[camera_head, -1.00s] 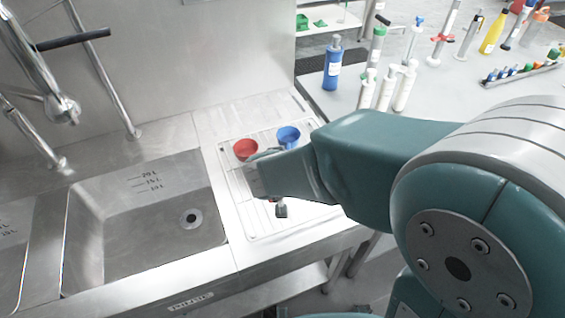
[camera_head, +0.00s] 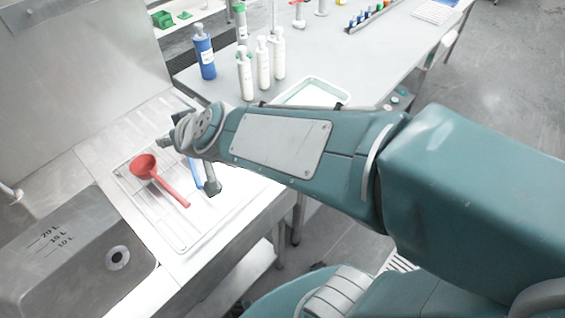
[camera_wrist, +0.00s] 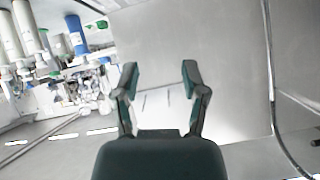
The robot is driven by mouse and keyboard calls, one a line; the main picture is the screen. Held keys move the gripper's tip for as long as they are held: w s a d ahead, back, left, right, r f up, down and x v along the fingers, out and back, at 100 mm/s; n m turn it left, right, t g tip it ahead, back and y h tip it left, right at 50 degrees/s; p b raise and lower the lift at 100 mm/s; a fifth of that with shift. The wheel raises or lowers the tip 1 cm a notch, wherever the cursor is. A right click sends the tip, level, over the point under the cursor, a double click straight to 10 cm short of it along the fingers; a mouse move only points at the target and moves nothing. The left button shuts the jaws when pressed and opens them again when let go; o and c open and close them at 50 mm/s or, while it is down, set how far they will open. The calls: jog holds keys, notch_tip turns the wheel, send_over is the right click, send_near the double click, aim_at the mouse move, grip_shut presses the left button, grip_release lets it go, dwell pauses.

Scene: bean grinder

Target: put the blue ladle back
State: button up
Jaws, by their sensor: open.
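The blue ladle is mostly hidden behind my wrist in the head view; a strip of its blue handle (camera_head: 196,174) shows on the white wire rack (camera_head: 168,226). The red ladle (camera_head: 145,166) lies left of it on the rack, its handle pointing toward the front right. My gripper (camera_head: 166,143) is above the back of the rack, small and partly hidden by my wrist. In the wrist view my gripper (camera_wrist: 160,76) is open, with nothing between its fingers. It faces a plain steel surface, and neither ladle shows there.
A steel sink (camera_head: 70,262) lies left of the rack. The steel wall (camera_head: 75,80) rises behind. A blue bottle (camera_head: 204,56) and white bottles (camera_head: 262,62) stand on the grey table (camera_head: 340,55) beyond my arm, beside a pale tray (camera_head: 312,92).

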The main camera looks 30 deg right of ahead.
jog(key=s+d+m+g+h, duration=0.2)
jog(key=s+d+g+h, duration=0.2)
jog(key=s+d, duration=1)
jog(key=shift+s+d+f+h, duration=0.2)
jog(key=shift+s+d+h, duration=0.2)
jog(key=shift+h, duration=0.1)
jog(key=shift+a, duration=0.1)
